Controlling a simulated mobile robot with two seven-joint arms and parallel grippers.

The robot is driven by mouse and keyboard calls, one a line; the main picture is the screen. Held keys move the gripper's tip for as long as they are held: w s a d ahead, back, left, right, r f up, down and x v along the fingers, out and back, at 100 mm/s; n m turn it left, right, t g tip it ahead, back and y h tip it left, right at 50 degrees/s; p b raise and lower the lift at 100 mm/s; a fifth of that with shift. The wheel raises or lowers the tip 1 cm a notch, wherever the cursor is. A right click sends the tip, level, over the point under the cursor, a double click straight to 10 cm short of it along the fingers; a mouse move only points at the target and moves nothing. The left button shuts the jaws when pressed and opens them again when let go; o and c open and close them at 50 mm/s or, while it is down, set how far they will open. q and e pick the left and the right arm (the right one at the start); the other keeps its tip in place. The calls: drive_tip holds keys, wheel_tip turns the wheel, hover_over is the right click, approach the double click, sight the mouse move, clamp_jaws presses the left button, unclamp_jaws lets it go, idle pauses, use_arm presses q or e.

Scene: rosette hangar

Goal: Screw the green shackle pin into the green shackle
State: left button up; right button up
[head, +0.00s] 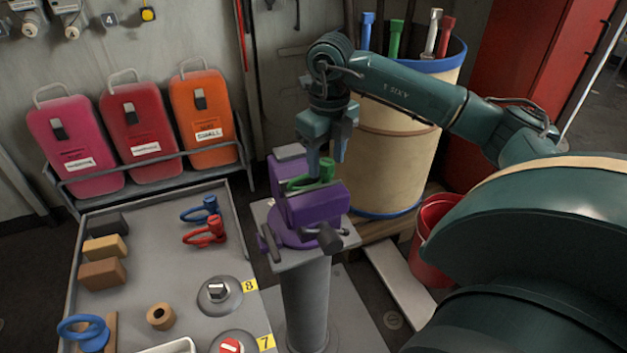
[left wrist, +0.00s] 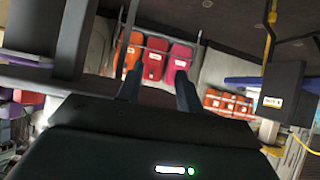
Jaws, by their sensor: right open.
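The green shackle (head: 302,182) sits at the top of the purple vise (head: 312,207), between its jaws. A green upright piece at its right end may be the green shackle pin (head: 327,170); I cannot tell how far it is in. My right gripper (head: 326,158) points down just above this green piece, its fingers open around or beside its top; contact is unclear. My left gripper (left wrist: 159,92) shows only in the left wrist view, its two dark fingers apart with nothing between them.
The vise stands on a grey pedestal (head: 306,290). Left of it, a grey table holds a blue shackle (head: 200,210), a red shackle (head: 205,232), blocks and knobs. A cream barrel (head: 385,150) with coloured tubes stands close behind right. A red bucket (head: 431,235) is at right.

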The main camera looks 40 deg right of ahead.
use_arm(q)
drive_tip(key=shift+s+a+f+g+p, duration=0.3)
drive_tip(key=shift+s+a+g+p, duration=0.15)
drive_tip(key=shift+p, duration=0.7)
use_arm(e)
wheel_tip(320, 180, up, 13)
